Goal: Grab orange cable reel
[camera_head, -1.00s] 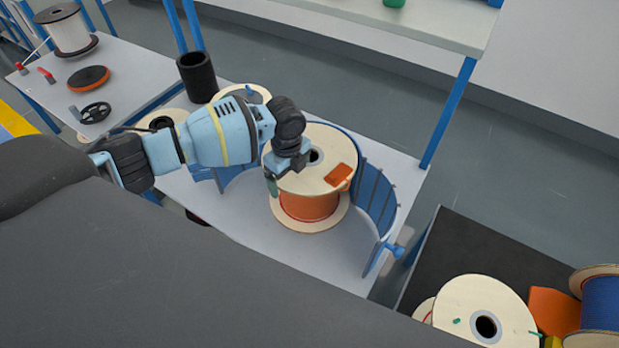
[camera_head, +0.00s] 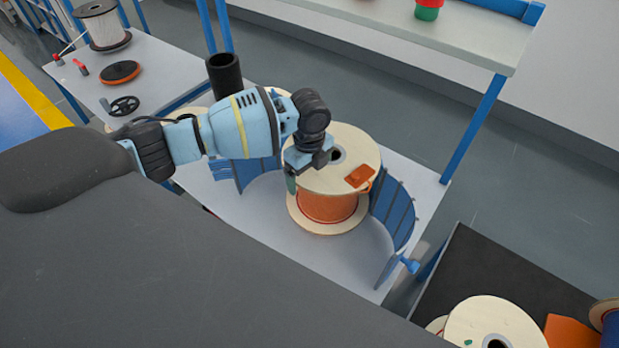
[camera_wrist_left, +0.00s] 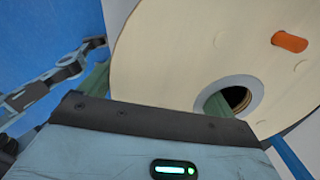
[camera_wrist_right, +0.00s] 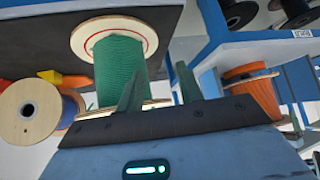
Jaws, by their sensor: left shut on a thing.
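The orange cable reel (camera_head: 328,207) stands upright between curved blue guards (camera_head: 394,214) on the grey table, with pale flanges and an orange label on top. I cannot tell whether its lower flange touches the table. My left gripper (camera_head: 313,172) is over its top flange, one finger outside the rim, the other in the centre hole. The left wrist view shows this grip (camera_wrist_left: 156,90) and the pale flange close up. My right gripper (camera_wrist_right: 160,86) is outside the head view; its fingers stand apart with nothing between them, in front of a green reel (camera_wrist_right: 118,70).
A black cylinder (camera_head: 223,77) stands behind my left arm. A side table at the back left holds a white reel (camera_head: 101,27) and a black handwheel (camera_head: 121,107). More reels (camera_head: 490,325) lie on a dark surface at lower right. A blue table post (camera_head: 473,130) rises at right.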

